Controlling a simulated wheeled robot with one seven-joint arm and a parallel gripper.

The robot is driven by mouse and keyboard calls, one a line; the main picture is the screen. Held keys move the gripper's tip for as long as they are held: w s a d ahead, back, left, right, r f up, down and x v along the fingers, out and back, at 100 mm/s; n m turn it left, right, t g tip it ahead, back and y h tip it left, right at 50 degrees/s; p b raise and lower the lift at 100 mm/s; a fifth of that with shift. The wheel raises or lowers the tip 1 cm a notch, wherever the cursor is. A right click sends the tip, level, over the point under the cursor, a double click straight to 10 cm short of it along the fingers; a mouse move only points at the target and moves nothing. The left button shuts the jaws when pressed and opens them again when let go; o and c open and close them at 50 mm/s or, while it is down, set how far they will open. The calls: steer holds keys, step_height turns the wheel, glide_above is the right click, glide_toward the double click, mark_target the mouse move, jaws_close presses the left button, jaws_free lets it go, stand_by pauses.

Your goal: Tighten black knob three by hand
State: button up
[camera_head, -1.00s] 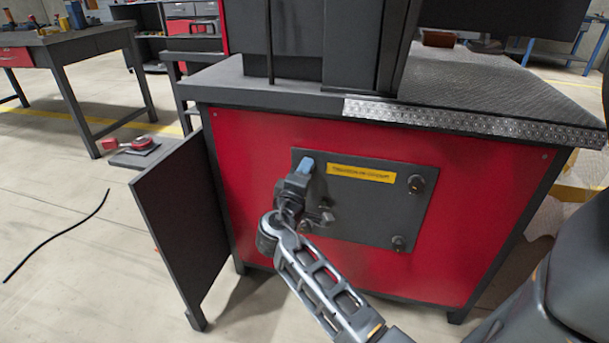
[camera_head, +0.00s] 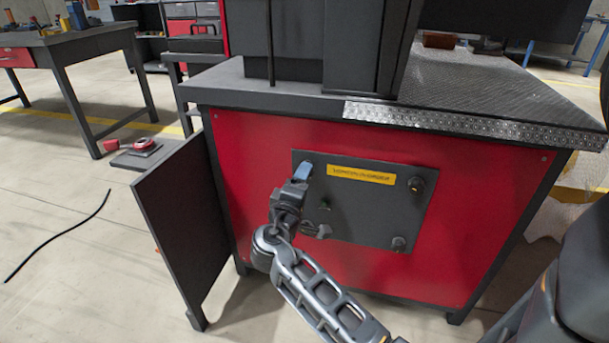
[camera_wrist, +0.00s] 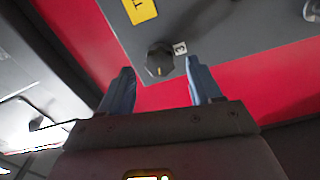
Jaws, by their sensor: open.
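Black knob three (camera_wrist: 160,60) shows in the wrist view near a corner of the dark panel, beside a small white plate (camera_wrist: 180,48) marked 3. It has a ridged edge and a pale mark on its face. My gripper (camera_wrist: 160,67) is open, its two blue fingers apart, with the knob in the gap between their tips as seen from the wrist. I cannot tell how deep the fingertips reach around it. In the head view my gripper (camera_head: 303,172) is at the panel's upper left and hides the knob there.
The dark panel (camera_head: 365,220) is on the red cabinet front (camera_head: 480,190). It carries a yellow label (camera_head: 361,175), and knobs at upper right (camera_head: 417,184) and lower right (camera_head: 398,243). An open dark door (camera_head: 183,230) stands left of my arm. A thick worktop edge (camera_head: 480,127) juts out above.

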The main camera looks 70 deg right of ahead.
steer(key=shift+s+a+p, duration=0.2)
steer(key=shift+a+p, duration=0.1)
steer(key=shift+a, duration=2.1)
